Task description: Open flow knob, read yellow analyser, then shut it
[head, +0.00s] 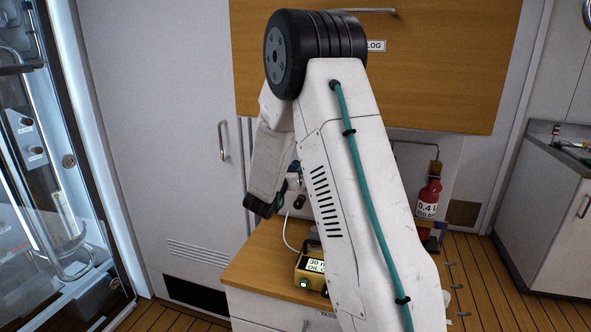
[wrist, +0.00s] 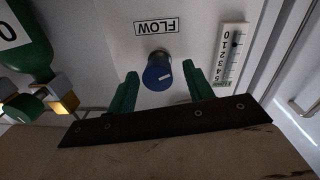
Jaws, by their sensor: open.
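The blue flow knob (wrist: 158,72) sticks out of a pale panel in the wrist view, with a white pointer mark on its face. An upside-down FLOW label (wrist: 156,26) is above it, and a 0 to 5 scale (wrist: 232,55) is to its right. My gripper (wrist: 160,69) is open, its green fingers on either side of the knob with gaps visible; I cannot tell whether the tips reach its depth. The yellow analyser (head: 309,268) stands on the wooden counter in the head view, its lit screen partly hidden by my arm.
A green cylinder (wrist: 27,45) with brass fittings (wrist: 64,97) is left of the knob. In the head view a red bottle (head: 428,199) is right of my arm, a wooden cabinet (head: 440,75) hangs above, and a glass-doored unit (head: 40,150) stands at left.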

